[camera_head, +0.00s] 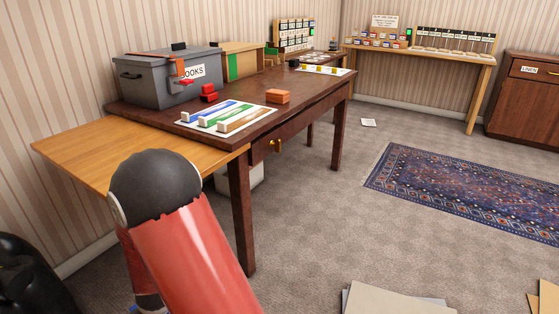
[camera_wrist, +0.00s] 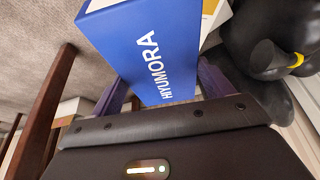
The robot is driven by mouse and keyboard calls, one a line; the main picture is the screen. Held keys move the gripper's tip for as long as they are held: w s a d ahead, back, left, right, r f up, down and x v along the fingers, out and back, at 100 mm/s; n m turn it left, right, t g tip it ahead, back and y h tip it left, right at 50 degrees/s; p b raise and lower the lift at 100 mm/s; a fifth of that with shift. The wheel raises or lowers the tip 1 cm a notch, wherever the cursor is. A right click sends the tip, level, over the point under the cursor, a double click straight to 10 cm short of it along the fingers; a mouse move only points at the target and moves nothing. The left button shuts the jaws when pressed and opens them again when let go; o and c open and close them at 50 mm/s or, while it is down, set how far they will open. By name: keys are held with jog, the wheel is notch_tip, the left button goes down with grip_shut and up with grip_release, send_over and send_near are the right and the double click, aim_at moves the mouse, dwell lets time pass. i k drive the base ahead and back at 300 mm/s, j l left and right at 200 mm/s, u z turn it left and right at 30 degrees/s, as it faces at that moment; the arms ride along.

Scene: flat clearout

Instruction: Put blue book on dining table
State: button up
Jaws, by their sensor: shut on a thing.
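A blue book (camera_wrist: 140,45) with the white word "HIYUMORA" fills the top middle of the wrist view. My gripper (camera_wrist: 160,88) is shut on it, a purple finger at either side; the fingertips are partly hidden. In the head view my red arm hides the gripper and most of the book; a speck of blue shows at the lower left. A dark wooden table (camera_head: 314,93) with a light wood leaf (camera_head: 75,144) stands left of centre, behind and above my arm. No label shows whether this is the dining table.
The table holds a grey box (camera_head: 150,84) marked "BOOKS", a striped mat (camera_head: 184,122), red blocks and an orange block (camera_head: 277,96). The leaf is bare. Black bags (camera_wrist: 258,35) lie beside the book. A rug (camera_head: 470,190) and cardboard (camera_head: 390,300) lie on the floor.

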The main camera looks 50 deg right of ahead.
aim_at(288, 84)
jog(key=l+z, duration=0.15)
jog(key=l, duration=0.25)
jog(key=l+z, duration=0.2)
jog(key=l, duration=0.2)
jog(key=i+l+z, duration=0.15)
jog(key=l, duration=0.25)
jog(key=i+l+z, duration=0.2)
jog(key=l, duration=0.2)
jog(key=l+z, duration=0.15)
jog(key=l, duration=0.25)
